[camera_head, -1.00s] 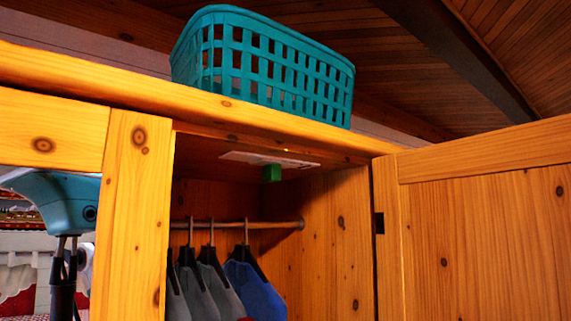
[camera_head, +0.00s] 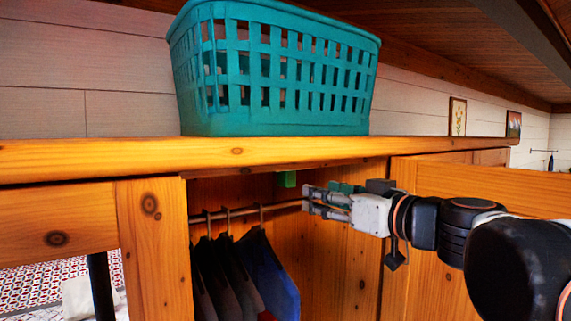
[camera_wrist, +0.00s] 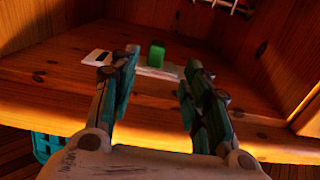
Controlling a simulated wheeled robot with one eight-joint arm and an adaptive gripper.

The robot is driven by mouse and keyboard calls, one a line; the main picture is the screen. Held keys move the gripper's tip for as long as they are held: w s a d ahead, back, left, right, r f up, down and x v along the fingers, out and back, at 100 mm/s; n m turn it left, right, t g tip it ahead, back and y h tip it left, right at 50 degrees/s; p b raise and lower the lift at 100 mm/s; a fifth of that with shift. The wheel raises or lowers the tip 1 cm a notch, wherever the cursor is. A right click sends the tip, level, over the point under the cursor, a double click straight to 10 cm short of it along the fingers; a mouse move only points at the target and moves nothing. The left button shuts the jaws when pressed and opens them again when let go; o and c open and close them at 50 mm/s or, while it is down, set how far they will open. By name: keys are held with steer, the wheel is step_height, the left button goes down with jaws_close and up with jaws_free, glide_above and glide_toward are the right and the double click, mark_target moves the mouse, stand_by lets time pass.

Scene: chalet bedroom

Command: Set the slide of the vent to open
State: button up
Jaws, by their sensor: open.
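The vent is a flat white plate (camera_wrist: 96,56) under the wardrobe's top panel, with a dark mark near its left end in the wrist view. Its slide is a green block (camera_wrist: 156,53), also seen below the top edge in the head view (camera_head: 287,179). The plate is largely hidden in the head view. My gripper (camera_head: 306,198) is inside the wardrobe opening, just right of and slightly below the green slide. In the wrist view my gripper (camera_wrist: 162,56) is open and empty, with the slide showing between its fingers, apparently beyond the tips. The fingers partly cover the plate.
A wooden rail (camera_head: 222,214) with several hanging garments (camera_head: 268,280) runs just below my gripper. The open door (camera_head: 480,190) is behind my arm at right. A teal basket (camera_head: 275,75) stands on the wardrobe top (camera_head: 90,158).

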mark_target(291, 183)
steer(key=x, duration=0.4)
steer(key=p+x, duration=0.1)
steer(key=x, duration=0.4)
steer(key=r+p+x, duration=0.1)
steer(key=x, duration=0.4)
steer(key=shift+r, duration=0.1)
jaws_close()
